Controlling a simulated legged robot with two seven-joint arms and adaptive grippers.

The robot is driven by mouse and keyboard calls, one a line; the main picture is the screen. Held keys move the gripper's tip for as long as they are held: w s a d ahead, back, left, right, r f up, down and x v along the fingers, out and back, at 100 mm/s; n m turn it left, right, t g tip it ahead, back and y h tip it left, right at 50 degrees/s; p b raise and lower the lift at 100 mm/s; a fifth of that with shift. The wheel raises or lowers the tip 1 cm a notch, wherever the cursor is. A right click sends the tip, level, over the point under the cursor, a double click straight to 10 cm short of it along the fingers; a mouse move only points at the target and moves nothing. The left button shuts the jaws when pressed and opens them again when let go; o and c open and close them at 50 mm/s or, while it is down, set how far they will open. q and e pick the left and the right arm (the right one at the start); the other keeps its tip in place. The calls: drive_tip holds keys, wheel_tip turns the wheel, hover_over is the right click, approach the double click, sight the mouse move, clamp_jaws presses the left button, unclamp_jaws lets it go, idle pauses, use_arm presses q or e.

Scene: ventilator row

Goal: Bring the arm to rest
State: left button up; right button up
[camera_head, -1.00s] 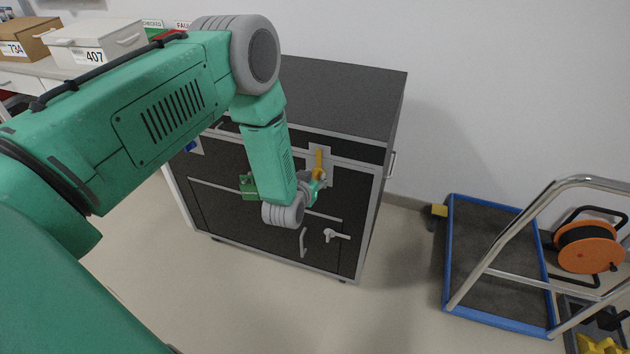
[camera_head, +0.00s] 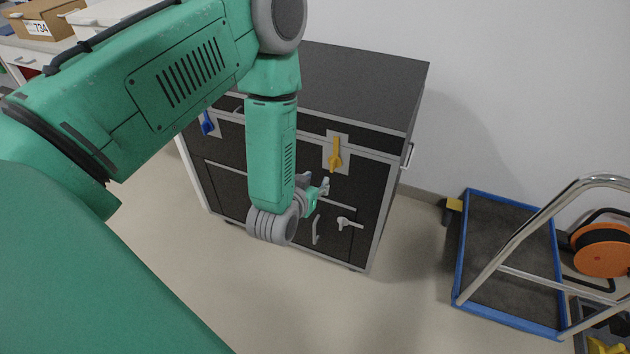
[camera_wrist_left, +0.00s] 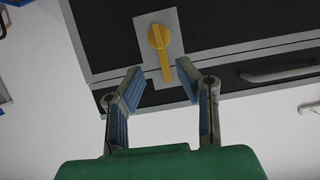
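My left arm (camera_head: 272,160) reaches in from the left and bends down in front of a dark grey cabinet (camera_head: 350,85). My left gripper (camera_head: 322,187) is partly hidden behind its own wrist in the head view. In the left wrist view my left gripper (camera_wrist_left: 158,90) shows two fingers spread apart with nothing between them. A yellow lever (camera_head: 335,155) on a pale plate sits on the cabinet front. The yellow lever (camera_wrist_left: 159,50) is beyond the fingertips, apart from them. My right gripper is in neither view.
A blue lever (camera_head: 207,123) and a white handle (camera_head: 349,224) are on the cabinet front. A blue-edged trolley (camera_head: 510,260) with a metal rail and an orange cable reel (camera_head: 602,252) stand at the right. Floor between cabinet and trolley is clear.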

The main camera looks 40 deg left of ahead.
use_arm(q)
drive_tip(key=shift+s, duration=0.15)
idle(0.4)
drive_tip(key=s+d+f+m+g+h, duration=0.1)
drive_tip(key=s+d+f+g, duration=0.1)
drive_tip(key=s, duration=0.7)
drive_tip(key=s+d+f+m+g+h, duration=0.1)
drive_tip(key=s+f+g, duration=0.3)
drive_tip(key=s, duration=0.6)
drive_tip(key=s+d+f+m+g+h, duration=0.1)
drive_tip(key=s+d+f+g, duration=0.1)
drive_tip(key=s+g, duration=0.4)
drive_tip(key=s+d, duration=0.1)
drive_tip(key=s, duration=0.2)
drive_tip(key=shift+s+d+f+g, duration=0.3)
drive_tip(key=shift+s+d+f, duration=0.05)
drive_tip(key=shift+d+f, duration=0.05)
